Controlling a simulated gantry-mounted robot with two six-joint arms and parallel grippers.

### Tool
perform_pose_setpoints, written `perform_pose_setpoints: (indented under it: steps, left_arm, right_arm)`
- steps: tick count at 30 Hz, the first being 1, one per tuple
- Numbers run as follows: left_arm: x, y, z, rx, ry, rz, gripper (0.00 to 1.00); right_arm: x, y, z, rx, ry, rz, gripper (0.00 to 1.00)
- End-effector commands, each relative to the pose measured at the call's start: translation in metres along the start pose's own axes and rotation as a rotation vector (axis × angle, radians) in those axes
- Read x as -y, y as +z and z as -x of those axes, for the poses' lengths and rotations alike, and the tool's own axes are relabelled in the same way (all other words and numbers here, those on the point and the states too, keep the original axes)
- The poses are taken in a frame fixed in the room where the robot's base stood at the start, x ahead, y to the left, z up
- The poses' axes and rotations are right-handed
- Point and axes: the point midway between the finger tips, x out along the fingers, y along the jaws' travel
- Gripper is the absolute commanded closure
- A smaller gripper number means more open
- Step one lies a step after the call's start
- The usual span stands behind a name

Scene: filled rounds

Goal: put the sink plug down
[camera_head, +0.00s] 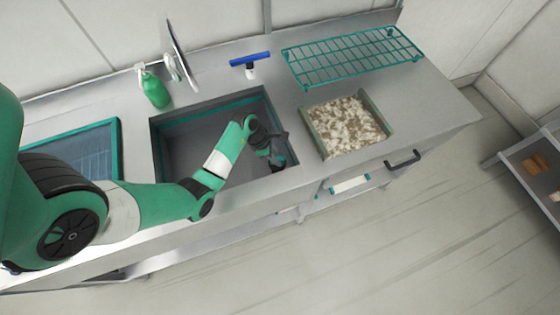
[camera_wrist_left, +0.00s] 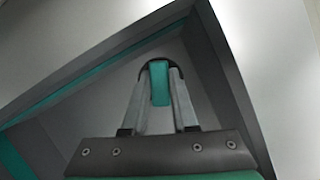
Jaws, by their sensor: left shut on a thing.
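My left gripper (camera_head: 278,163) reaches down into the right part of the sink basin (camera_head: 185,150), near its front right corner. In the left wrist view, its two grey fingers (camera_wrist_left: 160,95) are shut on the green upright part of the sink plug (camera_wrist_left: 160,82). A dark rounded edge shows behind the fingertips, mostly hidden by them. I cannot tell whether the plug touches the basin floor. In the head view the gripper hides the plug. My right gripper is not in view.
A green bottle (camera_head: 155,90) and a blue-topped squeegee (camera_head: 250,60) stand behind the basin. A green wire rack (camera_head: 350,57) is at the back right. A tray with speckled contents (camera_head: 348,125) lies right of the basin. The basin walls are close around my gripper.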

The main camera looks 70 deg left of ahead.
Motion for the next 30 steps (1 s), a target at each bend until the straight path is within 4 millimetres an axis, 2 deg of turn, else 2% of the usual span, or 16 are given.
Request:
perform_pose_setpoints:
  steps: [1, 3, 9, 15, 27, 28, 30]
  left_arm:
    - [0.001, -0.006, -0.015, -0.001, -0.002, 0.0, 1.0]
    - [0.0, -0.01, -0.025, 0.0, -0.001, 0.0, 1.0]
    - [0.0, -0.012, -0.03, 0.001, 0.0, -0.001, 1.0]
    - [0.0, -0.025, -0.06, 0.0, -0.001, 0.0, 1.0]
    - [0.0, -0.027, -0.066, 0.0, 0.0, -0.001, 1.0]
    - [0.0, -0.026, -0.065, 0.0, 0.0, -0.001, 0.68]
    - [0.0, -0.026, -0.064, 0.0, 0.0, -0.001, 0.55]
  right_arm:
    - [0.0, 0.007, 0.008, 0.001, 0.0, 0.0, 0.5]
    - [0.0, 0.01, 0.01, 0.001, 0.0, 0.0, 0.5]
    - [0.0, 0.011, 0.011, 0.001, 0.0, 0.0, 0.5]
    - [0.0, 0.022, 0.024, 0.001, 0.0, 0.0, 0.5]
    - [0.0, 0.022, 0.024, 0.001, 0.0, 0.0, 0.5]
    - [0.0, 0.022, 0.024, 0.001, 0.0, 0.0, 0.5]
    - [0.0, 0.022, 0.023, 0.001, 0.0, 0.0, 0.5]
